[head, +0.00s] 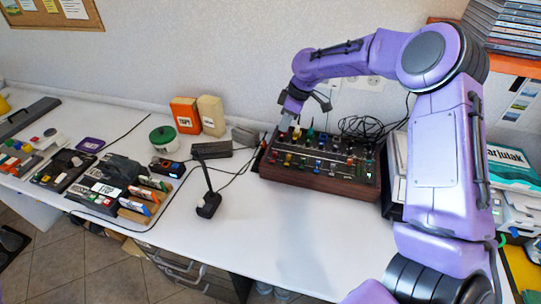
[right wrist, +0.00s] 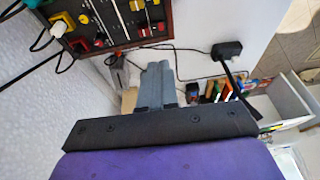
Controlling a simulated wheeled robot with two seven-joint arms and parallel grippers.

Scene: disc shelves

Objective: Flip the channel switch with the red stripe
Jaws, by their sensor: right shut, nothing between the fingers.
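The mixer-like channel box (head: 318,181) has a dark panel with coloured knobs, switches and sliders, in a wooden case at the back of the desk. Part of its panel shows at the top left of the right wrist view (right wrist: 118,28), with red knobs, pale slider rods and a yellow plug. I cannot tell which switch has the red stripe; the details are too small. My right gripper (head: 284,122) is over the box's back left corner, fingers pointing down. Its grey fingers (right wrist: 158,75) are shut and empty, seemingly apart from the panel. My left gripper is out of view.
Black cables (head: 362,127) lie coiled behind the box. A black lamp-like stand (head: 207,205) and a green pot (head: 163,138) are to its left. Books and boxes (head: 511,170) stand at the right. The desk in front of the box is clear.

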